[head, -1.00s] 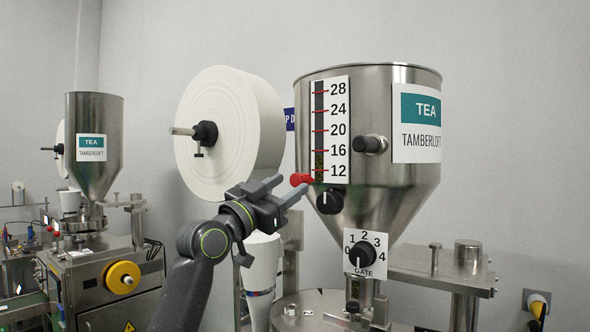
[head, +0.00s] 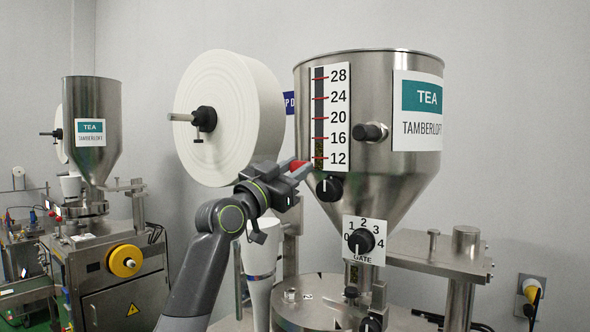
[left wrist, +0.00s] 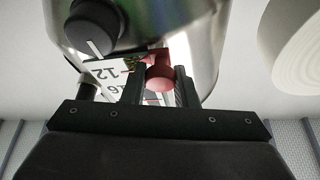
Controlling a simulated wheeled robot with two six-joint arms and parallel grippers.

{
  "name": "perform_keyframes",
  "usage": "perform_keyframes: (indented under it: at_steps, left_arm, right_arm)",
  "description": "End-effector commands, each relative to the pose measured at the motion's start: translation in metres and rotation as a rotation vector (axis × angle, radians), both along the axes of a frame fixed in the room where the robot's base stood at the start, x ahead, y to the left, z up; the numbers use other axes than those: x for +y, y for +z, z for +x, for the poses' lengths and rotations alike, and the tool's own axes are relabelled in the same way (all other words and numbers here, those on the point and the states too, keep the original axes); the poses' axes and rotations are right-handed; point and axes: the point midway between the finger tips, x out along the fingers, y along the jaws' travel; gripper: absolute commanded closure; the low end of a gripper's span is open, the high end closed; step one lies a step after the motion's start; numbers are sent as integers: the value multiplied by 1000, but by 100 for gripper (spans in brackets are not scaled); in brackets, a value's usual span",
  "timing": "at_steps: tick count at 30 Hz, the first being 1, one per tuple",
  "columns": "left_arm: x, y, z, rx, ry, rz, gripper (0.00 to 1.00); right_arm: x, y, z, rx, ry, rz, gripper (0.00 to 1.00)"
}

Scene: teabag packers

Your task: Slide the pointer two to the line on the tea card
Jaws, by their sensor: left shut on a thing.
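The red pointer (head: 297,164) is a small knob at the left edge of the white scale card (head: 345,118), near the 12 mark on the steel hopper (head: 392,175). My left gripper (head: 299,172) is shut on it, seen from the left below. In the left wrist view the red pointer (left wrist: 160,75) sits between the two fingers, against the scale card (left wrist: 105,72), which shows upside down. The card has red lines from 12 up to 28 beside a dark slot. The white TEA label (head: 418,112) is on the hopper's right. My right gripper is not in view.
A black knob (head: 329,187) sits just below the scale, close to my fingers. Another knob (head: 371,131) sticks out right of the scale. The GATE dial (head: 362,241) is lower down. A large white paper roll (head: 240,115) hangs left, above my arm.

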Motion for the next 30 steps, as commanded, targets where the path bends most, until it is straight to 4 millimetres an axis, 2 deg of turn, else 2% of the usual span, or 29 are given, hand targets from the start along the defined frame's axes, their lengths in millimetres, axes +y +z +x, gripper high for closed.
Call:
perform_keyframes:
  at_steps: [8,11,16,18,26,27,30]
  left_arm:
    - [0,4,0,0,0,0,100]
    - [0,18,0,-1,0,0,100]
    - [0,54,0,-3,0,0,100]
    - [0,61,0,-1,0,1,100]
    - [0,60,0,0,0,0,100]
    - [0,60,0,-1,0,1,73]
    - [0,60,0,0,0,0,60]
  right_arm:
    - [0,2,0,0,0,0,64]
    - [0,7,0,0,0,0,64]
    - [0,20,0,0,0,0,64]
    - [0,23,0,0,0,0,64]
    - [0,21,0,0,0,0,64]
    - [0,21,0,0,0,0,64]
    - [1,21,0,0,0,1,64]
